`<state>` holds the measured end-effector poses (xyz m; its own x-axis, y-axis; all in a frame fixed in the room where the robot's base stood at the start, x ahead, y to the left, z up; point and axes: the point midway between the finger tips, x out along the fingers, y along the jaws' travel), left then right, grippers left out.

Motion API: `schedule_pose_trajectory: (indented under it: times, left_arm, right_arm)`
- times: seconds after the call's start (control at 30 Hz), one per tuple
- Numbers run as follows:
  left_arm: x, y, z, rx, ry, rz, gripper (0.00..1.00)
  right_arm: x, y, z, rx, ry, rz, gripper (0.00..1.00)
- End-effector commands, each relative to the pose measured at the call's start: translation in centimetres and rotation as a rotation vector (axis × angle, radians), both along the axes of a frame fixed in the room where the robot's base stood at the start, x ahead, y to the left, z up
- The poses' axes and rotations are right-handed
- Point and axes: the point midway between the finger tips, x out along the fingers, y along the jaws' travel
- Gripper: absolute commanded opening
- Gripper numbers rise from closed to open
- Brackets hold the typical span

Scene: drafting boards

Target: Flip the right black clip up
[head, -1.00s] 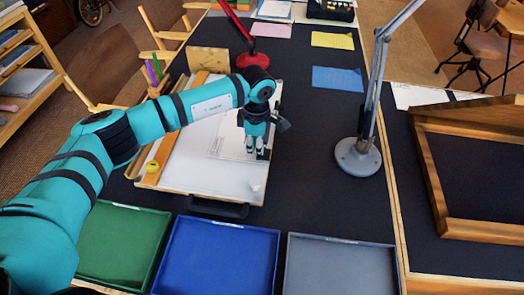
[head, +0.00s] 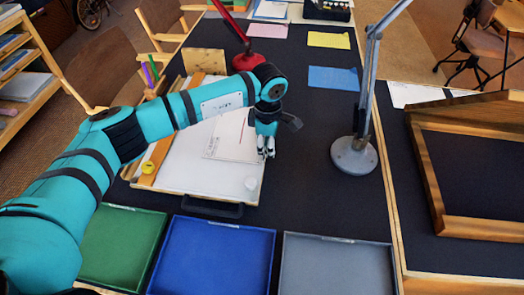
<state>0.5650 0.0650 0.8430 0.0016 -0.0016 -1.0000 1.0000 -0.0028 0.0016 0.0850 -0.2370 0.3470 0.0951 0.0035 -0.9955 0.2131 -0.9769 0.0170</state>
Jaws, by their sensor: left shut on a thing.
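The white drafting board (head: 190,175) lies on the black table with a sheet of paper (head: 226,138) on it. My left gripper (head: 266,150) points down at the board's right edge. Its fingers are shut on the right black clip there, which they and the dark table make hard to make out. The clip's tilt cannot be told. My right gripper is not in view.
A grey lamp base (head: 354,157) stands to the right of my left gripper. Green (head: 112,210), blue (head: 212,226) and grey (head: 336,240) trays lie in front. A yellow ball (head: 148,168) and a white lump (head: 251,184) are on the board.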

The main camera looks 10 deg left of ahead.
Motion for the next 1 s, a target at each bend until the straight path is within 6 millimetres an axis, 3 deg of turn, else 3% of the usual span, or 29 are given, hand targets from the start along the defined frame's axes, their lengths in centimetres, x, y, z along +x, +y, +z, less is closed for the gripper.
schedule_pose_trajectory:
  times: [0.03,0.27,1.0]
  left_arm:
    - [-0.3,-0.2,-0.7,-0.002,0.006,-0.002,0.00]
    - [0.0,0.3,-0.1,0.003,0.002,0.005,0.00]
    - [0.2,2.2,5.7,0.004,-0.003,0.007,0.00]
  right_arm:
    - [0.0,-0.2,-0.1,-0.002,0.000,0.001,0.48]
    - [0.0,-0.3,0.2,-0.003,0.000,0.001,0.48]
    - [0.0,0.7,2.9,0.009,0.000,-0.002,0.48]
